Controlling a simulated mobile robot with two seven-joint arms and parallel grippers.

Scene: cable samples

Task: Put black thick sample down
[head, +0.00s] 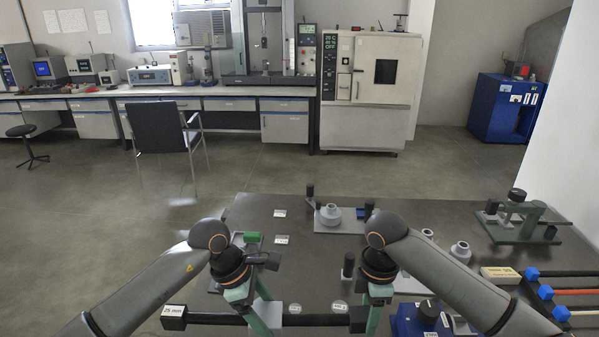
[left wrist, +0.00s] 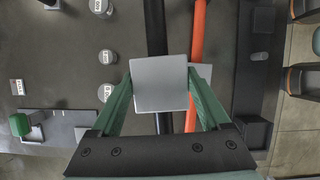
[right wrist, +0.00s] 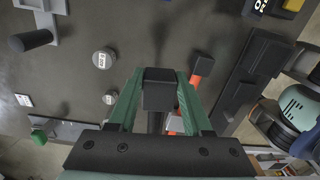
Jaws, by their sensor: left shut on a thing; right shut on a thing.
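The black thick sample (head: 220,319) lies level across the front of the table, with a white-labelled block (head: 173,318) at its left end. My left gripper (left wrist: 160,85) is shut on a light grey square block (left wrist: 160,82) directly over the black sample, which also shows in the left wrist view (left wrist: 154,28). My right gripper (right wrist: 159,92) is shut on the sample's black block (right wrist: 159,90) at its right part. The fingers hide part of the sample. I cannot tell whether its underside touches the table.
An orange sample (left wrist: 198,35) runs close beside the black one. Labelled round weights (head: 339,307) stand on the table (head: 320,265). A blue device (head: 415,320) stands right of my right gripper, and a rack with blue blocks (head: 546,292) is further right. The table's left middle has free room.

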